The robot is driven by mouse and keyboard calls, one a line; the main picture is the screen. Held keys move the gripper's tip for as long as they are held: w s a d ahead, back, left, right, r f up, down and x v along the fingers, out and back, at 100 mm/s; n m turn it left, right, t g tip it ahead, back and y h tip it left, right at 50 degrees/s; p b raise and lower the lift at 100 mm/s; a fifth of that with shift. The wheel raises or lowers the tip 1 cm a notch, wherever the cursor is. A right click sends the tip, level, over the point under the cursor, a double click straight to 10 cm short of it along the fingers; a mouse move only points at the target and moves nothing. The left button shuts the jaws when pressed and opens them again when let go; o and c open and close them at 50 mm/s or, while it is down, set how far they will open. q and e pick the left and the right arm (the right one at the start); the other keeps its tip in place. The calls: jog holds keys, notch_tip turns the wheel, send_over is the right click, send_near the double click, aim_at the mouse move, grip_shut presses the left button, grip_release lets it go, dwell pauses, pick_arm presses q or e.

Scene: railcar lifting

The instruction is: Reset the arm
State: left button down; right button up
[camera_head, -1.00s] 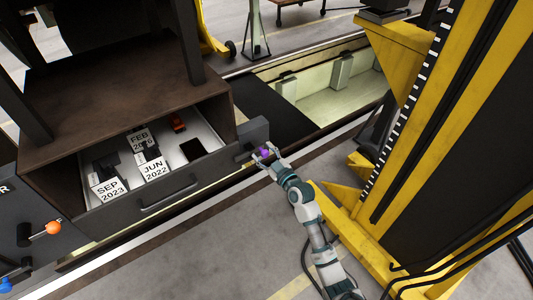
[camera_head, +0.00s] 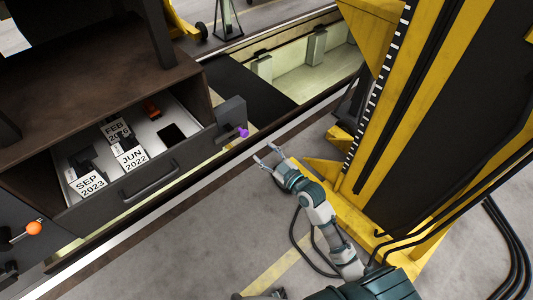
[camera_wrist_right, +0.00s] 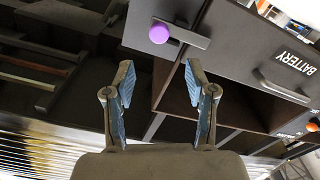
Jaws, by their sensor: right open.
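My right gripper (camera_head: 267,157) is open and empty, in front of the cabinet's right end, over the grey floor. In the wrist view its two fingers (camera_wrist_right: 160,90) stand wide apart with nothing between them. A purple knob (camera_head: 244,132) on a dark plate lies just beyond the fingertips, up and left in the head view. It also shows in the wrist view (camera_wrist_right: 158,33), clear of the fingers. My right arm is bent, with its upper links at the bottom of the head view. My left gripper is not in view.
An orange knob (camera_head: 34,228) is at the far left. A yellow lifting column (camera_head: 400,120) stands close to my right arm. Grey floor in front of the drawer is clear.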

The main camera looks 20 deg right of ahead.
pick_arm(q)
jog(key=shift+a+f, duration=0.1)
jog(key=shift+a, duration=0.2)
pick_arm(e)
jog(key=shift+a, duration=0.45)
jog(key=shift+d, duration=0.1)
